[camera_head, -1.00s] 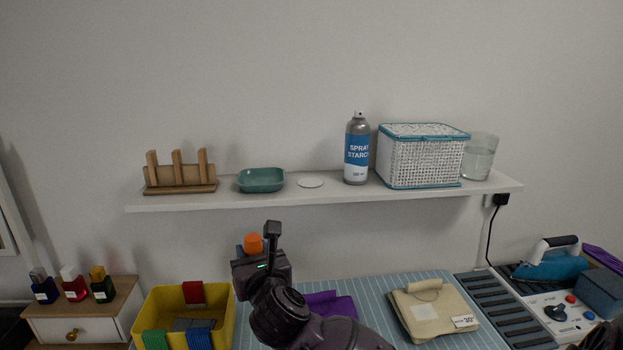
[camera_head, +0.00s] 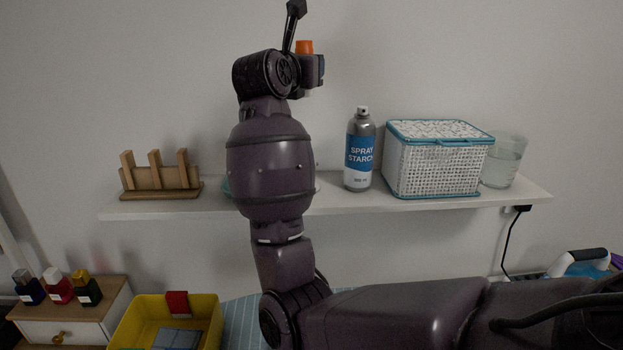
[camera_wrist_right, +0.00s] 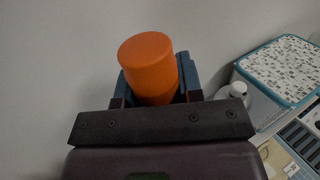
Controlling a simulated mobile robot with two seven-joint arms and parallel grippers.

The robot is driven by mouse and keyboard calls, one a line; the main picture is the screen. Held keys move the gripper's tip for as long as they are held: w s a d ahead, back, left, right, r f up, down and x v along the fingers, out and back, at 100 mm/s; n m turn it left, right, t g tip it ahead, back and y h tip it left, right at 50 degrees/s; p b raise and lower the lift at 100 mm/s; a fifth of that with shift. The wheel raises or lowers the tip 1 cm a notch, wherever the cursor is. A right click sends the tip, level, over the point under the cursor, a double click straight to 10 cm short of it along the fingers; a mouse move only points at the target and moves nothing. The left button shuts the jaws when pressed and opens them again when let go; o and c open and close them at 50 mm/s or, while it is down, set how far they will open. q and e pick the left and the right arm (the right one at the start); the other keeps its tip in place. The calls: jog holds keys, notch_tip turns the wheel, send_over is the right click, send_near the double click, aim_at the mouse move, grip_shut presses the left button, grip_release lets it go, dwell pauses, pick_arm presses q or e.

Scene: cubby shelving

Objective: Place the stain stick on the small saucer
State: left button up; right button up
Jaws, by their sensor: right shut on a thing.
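The stain stick (camera_wrist_right: 150,68) shows its round orange cap in the right wrist view, between the two fingers. In the head view its orange cap (camera_head: 304,47) stands upright above my right gripper (camera_head: 311,70). My right gripper is shut on the stick and holds it high above the wall shelf, against the bare wall. My left gripper is not in view.
The shelf (camera_head: 340,205) holds a wooden rack (camera_head: 160,178), a teal dish mostly hidden by my arm, a spray starch can (camera_head: 359,152), a lidded basket (camera_head: 435,160) and a glass (camera_head: 503,163). A yellow bin (camera_head: 207,318) stands below.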

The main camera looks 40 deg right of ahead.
notch_tip(320, 180, down, 19)
jog(key=shift+f+p, duration=0.2)
jog(key=shift+p, duration=0.65)
jog(key=shift+f, duration=0.2)
jog(key=o, duration=0.9)
jog(key=shift+r, duration=0.2)
jog(key=b+v, duration=0.2)
jog(key=v, duration=0.5)
jog(key=shift+s+a, duration=0.1)
jog(key=shift+a, duration=0.1)
